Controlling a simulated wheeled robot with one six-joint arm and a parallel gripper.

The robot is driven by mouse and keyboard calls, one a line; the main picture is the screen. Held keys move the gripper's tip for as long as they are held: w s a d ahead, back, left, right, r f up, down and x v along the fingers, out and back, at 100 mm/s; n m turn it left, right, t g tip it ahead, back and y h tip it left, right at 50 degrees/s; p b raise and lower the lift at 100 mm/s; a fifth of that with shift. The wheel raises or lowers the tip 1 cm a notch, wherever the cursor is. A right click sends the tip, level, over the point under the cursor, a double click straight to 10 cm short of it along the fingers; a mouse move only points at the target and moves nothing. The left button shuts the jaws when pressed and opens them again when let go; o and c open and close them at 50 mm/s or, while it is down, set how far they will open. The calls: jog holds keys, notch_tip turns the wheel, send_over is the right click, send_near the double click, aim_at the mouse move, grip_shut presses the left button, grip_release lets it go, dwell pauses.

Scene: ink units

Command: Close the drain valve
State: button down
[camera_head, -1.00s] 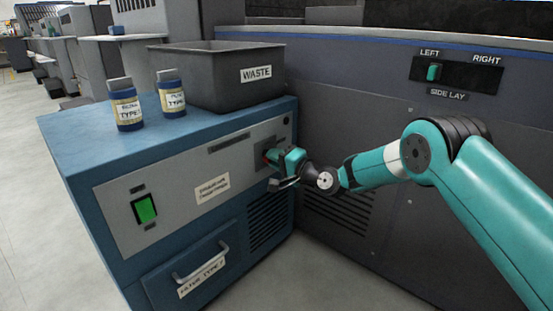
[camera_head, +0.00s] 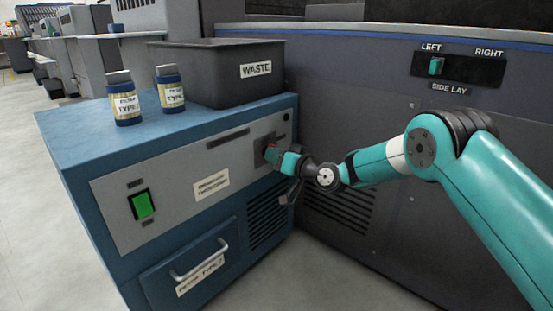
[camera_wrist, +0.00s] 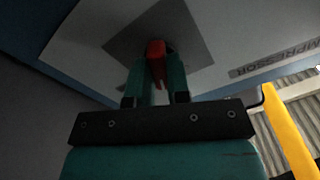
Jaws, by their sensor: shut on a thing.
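The drain valve is a red handle (camera_wrist: 156,52) on a dark square plate (camera_wrist: 190,32) set in the grey front panel of a blue cabinet (camera_head: 75,160). In the wrist view my gripper (camera_wrist: 157,75) is shut on the red handle, with a teal finger on each side of it. In the head view my gripper (camera_head: 277,158) is at the right end of the panel and hides most of the handle; a bit of red shows at its tip.
A grey WASTE bin (camera_head: 225,90) and two labelled bottles (camera_head: 124,100) (camera_head: 170,90) stand on the cabinet. A dark machine wall (camera_head: 390,130) with a side lay switch (camera_head: 436,66) stands close on the right.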

jog(key=n+b, duration=0.1)
jog(key=n, duration=0.1)
jog(key=n+b, duration=0.1)
jog(key=n, duration=0.1)
jog(key=shift+a+r+n, duration=0.15)
jog(key=shift+n, duration=0.25)
dwell(0.4)
jog(key=c, duration=1.1)
grip_release()
jog(key=shift+a, duration=0.1)
jog(key=shift+d, duration=0.2)
jog(key=p+v, duration=0.5)
jog(key=v, duration=1.2)
jog(key=shift+s+d, duration=0.15)
